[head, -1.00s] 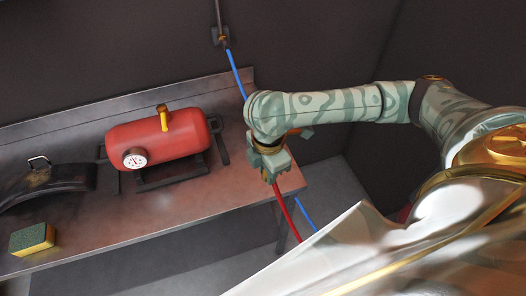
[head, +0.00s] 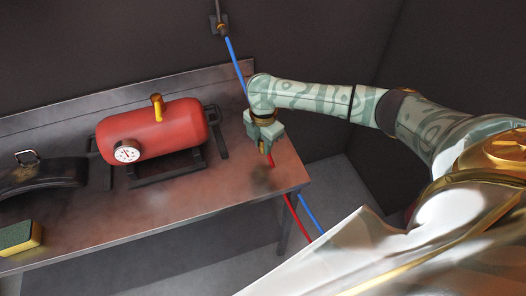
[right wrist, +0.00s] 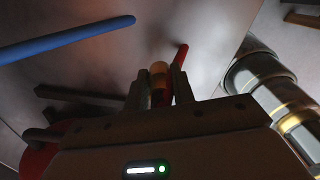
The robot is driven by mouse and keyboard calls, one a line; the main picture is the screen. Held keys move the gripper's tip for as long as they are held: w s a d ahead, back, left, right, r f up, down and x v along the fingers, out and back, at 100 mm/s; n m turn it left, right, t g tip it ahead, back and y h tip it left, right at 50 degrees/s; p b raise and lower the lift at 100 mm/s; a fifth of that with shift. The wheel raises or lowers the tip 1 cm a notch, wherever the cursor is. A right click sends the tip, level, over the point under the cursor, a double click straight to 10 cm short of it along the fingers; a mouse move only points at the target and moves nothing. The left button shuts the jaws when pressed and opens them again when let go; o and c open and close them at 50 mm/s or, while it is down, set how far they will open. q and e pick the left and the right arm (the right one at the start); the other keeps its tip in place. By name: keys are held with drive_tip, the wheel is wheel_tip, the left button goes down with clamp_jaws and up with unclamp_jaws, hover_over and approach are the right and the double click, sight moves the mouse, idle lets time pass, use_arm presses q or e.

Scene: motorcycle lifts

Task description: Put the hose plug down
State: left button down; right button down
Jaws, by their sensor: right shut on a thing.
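My right gripper (head: 266,146) is over the right end of the metal workbench (head: 225,192), pointing down, shut on the hose plug. In the right wrist view the plug (right wrist: 158,69) shows as a small brass-orange piece between the two fingers (right wrist: 159,86). A piece of red hose (right wrist: 181,56) shows just beyond it. In the head view the red hose (head: 297,216) hangs past the bench's right front edge. I cannot tell whether the plug touches the bench top. My left gripper is not in view.
A red air tank (head: 155,133) with a gauge stands on the bench left of my gripper. A black curved part (head: 45,176) and a sponge (head: 20,236) lie farther left. A blue hose (head: 235,62) runs from the wall behind my gripper.

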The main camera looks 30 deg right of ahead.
wheel_tip(320, 180, down, 3)
drive_tip(key=shift+f+b, duration=0.1)
drive_tip(key=shift+b, duration=0.45)
drive_tip(key=shift+f, duration=0.15)
drive_tip(key=shift+f, duration=0.4)
drive_tip(key=c, duration=1.2)
unclamp_jaws()
drive_tip(key=shift+o, duration=0.2)
drive_tip(key=shift+r, duration=0.1)
